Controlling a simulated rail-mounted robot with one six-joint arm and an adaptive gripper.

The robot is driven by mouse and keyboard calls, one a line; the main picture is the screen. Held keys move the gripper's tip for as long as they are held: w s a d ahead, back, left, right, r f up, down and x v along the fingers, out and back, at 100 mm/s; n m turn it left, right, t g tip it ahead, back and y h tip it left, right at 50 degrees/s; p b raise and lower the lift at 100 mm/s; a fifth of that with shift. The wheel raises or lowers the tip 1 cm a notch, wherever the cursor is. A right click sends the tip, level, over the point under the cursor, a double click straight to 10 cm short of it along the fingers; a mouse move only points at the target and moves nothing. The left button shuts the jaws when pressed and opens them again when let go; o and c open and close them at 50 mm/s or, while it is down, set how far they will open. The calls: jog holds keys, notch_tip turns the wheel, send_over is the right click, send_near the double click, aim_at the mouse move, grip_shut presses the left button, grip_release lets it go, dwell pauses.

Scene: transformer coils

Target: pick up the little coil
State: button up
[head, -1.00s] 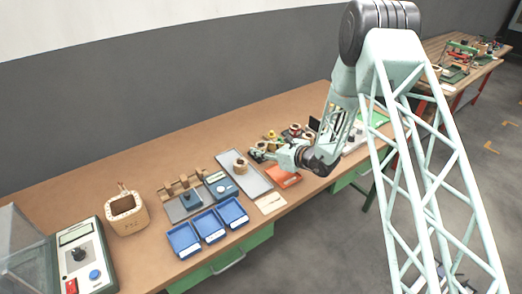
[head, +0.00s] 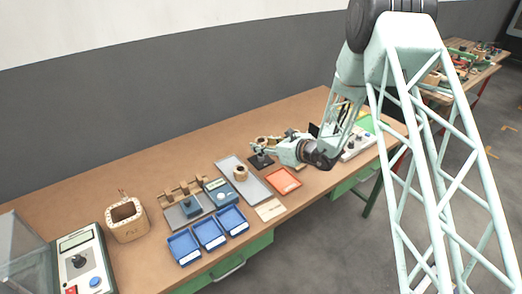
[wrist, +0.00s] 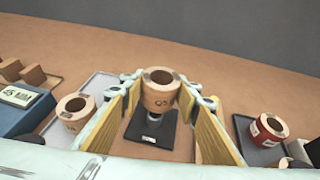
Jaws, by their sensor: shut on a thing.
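A small tan coil (wrist: 160,92) with a dark centre hole and printed marks is upright between the yellow-padded fingers of my gripper (wrist: 162,88) in the wrist view. My gripper is shut on it. A black square stand (wrist: 148,132) with a short pale post is beneath the coil; I cannot tell whether the coil still touches the post. In the head view my gripper (head: 262,147) is over the black stand (head: 261,161), and the coil shows small at its tip (head: 263,141).
Another tan coil (wrist: 75,108) sits on the grey tray (head: 259,187) to the left. A red coil (wrist: 265,130) stands on a dark tray to the right. An orange tray (head: 284,181), blue bins (head: 209,231) and a large coil (head: 126,219) are on the bench.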

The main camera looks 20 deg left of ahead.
jog(key=shift+r, duration=1.9)
jog(key=shift+d, duration=0.15)
